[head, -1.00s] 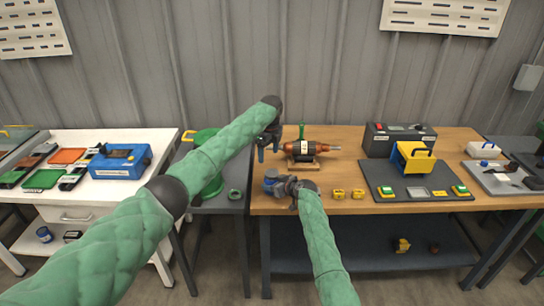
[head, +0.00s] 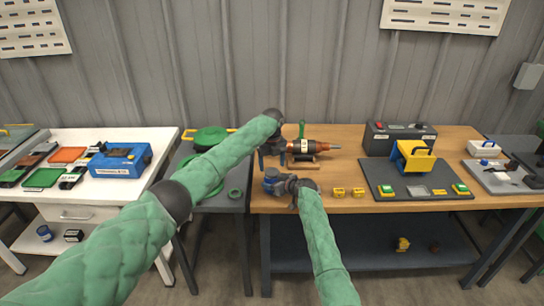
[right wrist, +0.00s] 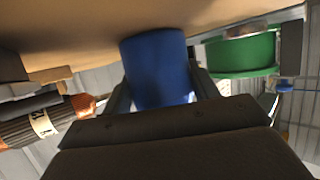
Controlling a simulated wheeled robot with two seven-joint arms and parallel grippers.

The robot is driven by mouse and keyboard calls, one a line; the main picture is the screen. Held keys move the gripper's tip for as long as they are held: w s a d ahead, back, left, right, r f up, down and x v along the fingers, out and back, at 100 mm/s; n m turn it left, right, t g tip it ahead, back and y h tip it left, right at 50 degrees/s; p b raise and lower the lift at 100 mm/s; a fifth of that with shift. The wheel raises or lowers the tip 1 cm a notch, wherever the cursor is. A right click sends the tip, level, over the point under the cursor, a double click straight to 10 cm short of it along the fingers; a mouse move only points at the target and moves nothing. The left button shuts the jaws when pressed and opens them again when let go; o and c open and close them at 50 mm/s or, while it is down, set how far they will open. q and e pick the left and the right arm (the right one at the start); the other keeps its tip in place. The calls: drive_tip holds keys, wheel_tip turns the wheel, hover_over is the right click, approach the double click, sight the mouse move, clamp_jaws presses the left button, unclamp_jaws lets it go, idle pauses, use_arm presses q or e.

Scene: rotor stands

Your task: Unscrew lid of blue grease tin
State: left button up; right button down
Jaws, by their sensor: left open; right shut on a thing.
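The blue grease tin (head: 270,184) stands at the left front corner of the wooden table. My right gripper (head: 284,185) is shut on the tin from its right side. In the right wrist view the blue tin (right wrist: 157,66) sits between the fingers; its lid cannot be made out there. My left gripper (head: 270,160) is open and points down just above and behind the tin, apart from it as far as I can tell. Its dark fingers partly hide the space over the tin.
A rotor (head: 306,147) rests on a wooden stand just right of my left gripper. Two small yellow blocks (head: 348,192) lie right of the tin. A grey board (head: 420,194) lies further right.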

sight(272, 171)
use_arm(q)
drive_tip(key=shift+f, duration=1.55)
